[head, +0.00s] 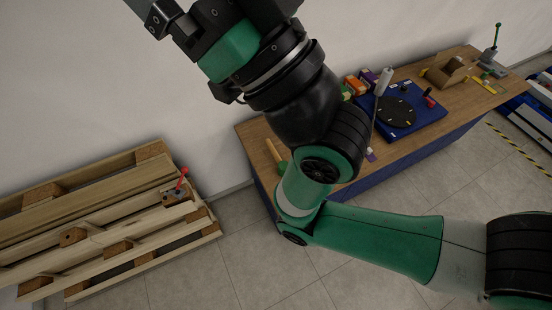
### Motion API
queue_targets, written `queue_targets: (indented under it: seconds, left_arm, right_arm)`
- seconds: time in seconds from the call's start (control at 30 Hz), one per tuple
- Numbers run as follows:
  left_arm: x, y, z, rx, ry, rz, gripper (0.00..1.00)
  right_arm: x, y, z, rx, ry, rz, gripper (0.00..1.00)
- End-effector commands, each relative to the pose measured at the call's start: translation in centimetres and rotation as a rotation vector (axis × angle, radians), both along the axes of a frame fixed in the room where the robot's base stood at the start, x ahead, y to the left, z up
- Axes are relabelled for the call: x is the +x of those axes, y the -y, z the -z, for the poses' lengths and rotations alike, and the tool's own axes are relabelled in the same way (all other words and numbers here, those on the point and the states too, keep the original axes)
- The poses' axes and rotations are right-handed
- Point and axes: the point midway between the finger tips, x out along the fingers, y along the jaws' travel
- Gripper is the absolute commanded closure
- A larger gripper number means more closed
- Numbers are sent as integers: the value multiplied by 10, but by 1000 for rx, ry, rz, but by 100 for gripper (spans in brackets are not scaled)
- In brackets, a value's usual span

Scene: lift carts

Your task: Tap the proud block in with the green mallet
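A wooden pallet (90,202) is at the left by the wall, with several blocks between its boards. One block (73,237) shows near its middle and another (118,248) nearer the front. I cannot tell which block stands proud. A tan stick with a green end, perhaps the green mallet (282,166), lies on the left end of the wooden bench (252,132), partly hidden by my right arm. My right gripper (155,12) is high at the top edge, above and away from the pallet. It is cut off by the frame. My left gripper is out of view.
A red-handled device (176,190) sits on the pallet. The bench holds a blue board (410,112) with a black disc, a cardboard box (446,70) and a green-handled tool (494,45). The grey floor (200,270) in front of the pallet is clear.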

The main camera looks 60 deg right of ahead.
Motion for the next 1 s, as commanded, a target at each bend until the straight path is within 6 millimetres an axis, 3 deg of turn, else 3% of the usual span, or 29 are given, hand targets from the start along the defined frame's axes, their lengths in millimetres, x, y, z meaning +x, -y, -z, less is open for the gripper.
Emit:
queue_targets:
  seconds: [0.37,0.67,1.0]
  left_arm:
    - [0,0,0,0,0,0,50]
    - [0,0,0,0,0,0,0]
    - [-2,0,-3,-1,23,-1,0]
  right_arm:
    - [0,0,0,0,0,0,5]
    - [0,0,0,0,0,0,5]
    - [0,0,0,0,0,0,5]
